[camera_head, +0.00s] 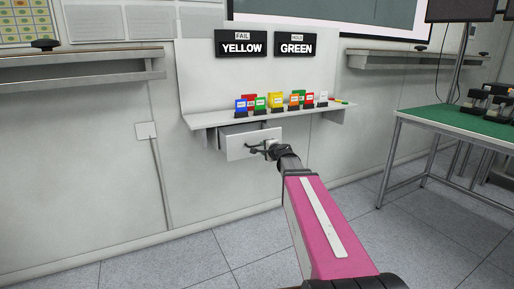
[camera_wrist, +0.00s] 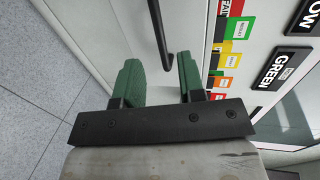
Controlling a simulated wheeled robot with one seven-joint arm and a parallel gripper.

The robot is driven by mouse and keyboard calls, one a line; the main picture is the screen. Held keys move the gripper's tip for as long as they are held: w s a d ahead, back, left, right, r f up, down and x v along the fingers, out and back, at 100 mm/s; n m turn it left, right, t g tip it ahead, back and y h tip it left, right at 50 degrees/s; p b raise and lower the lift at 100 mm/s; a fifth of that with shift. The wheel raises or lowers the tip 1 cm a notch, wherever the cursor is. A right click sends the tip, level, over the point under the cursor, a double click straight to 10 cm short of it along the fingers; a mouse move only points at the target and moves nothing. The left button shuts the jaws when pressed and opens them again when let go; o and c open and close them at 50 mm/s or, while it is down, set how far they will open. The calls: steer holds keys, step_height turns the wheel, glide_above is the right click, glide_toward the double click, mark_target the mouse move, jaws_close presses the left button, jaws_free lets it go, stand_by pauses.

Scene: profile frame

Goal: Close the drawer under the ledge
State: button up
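The drawer (camera_head: 248,145) hangs under the white ledge (camera_head: 225,117) in the head view. It is pulled out, with a dark gap showing behind its pale front. My gripper (camera_head: 268,149) is at the right part of the drawer front, by its dark handle. In the wrist view my gripper (camera_wrist: 158,65) has its two green fingers apart. The black handle bar (camera_wrist: 158,28) runs down between the fingertips, nearer the right finger, with no clear contact visible. The drawer front (camera_wrist: 130,28) shows as a white panel behind the handle.
Several coloured card holders (camera_head: 275,101) stand on the ledge above the drawer. Signs reading YELLOW (camera_head: 242,48) and GREEN (camera_head: 296,48) hang above them. A green-topped table (camera_head: 460,122) stands at the right. The floor (camera_head: 170,262) at the lower left is clear.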

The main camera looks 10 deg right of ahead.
mark_target(249, 139)
steer(key=x, duration=0.8)
jaws_close()
